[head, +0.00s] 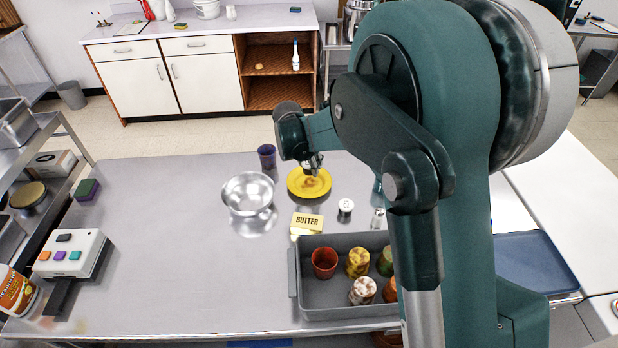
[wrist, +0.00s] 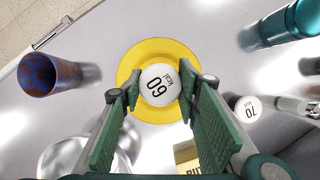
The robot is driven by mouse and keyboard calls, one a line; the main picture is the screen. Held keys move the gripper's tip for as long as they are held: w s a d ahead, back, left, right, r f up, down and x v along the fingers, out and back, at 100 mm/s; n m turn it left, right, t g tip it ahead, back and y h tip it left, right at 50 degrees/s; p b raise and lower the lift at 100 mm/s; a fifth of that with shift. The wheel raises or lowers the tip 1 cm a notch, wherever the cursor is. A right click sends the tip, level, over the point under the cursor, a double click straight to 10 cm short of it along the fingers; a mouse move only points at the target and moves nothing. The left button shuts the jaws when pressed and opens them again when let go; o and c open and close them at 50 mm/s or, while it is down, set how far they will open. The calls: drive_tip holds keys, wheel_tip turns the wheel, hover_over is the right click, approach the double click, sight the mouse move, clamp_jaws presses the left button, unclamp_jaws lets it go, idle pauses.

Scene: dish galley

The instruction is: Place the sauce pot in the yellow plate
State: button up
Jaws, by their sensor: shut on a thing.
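The yellow plate (head: 296,190) lies on the steel table in front of my arm; it also shows in the wrist view (wrist: 160,48). My gripper (head: 312,168) is directly over the plate, pointing down. Another white-topped pot (head: 346,206) stands right of the plate, marked "70" in the wrist view (wrist: 249,110).
A purple cup (head: 267,156) stands behind left of the plate. A metal bowl (head: 248,193) is to the left, and a butter box (head: 306,224) is in front. A grey bin (head: 325,296) with several cups stands nearer. The left table area is largely clear.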

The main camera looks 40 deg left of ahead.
sight(307, 166)
drive_tip(key=shift+f, duration=1.45)
drive_tip(key=shift+f, duration=0.1)
drive_tip(key=shift+f, duration=1.75)
drive_tip(key=shift+f, duration=0.15)
drive_tip(key=o, duration=0.9)
drive_tip(key=shift+r, duration=0.2)
drive_tip(key=shift+v, duration=5.95)
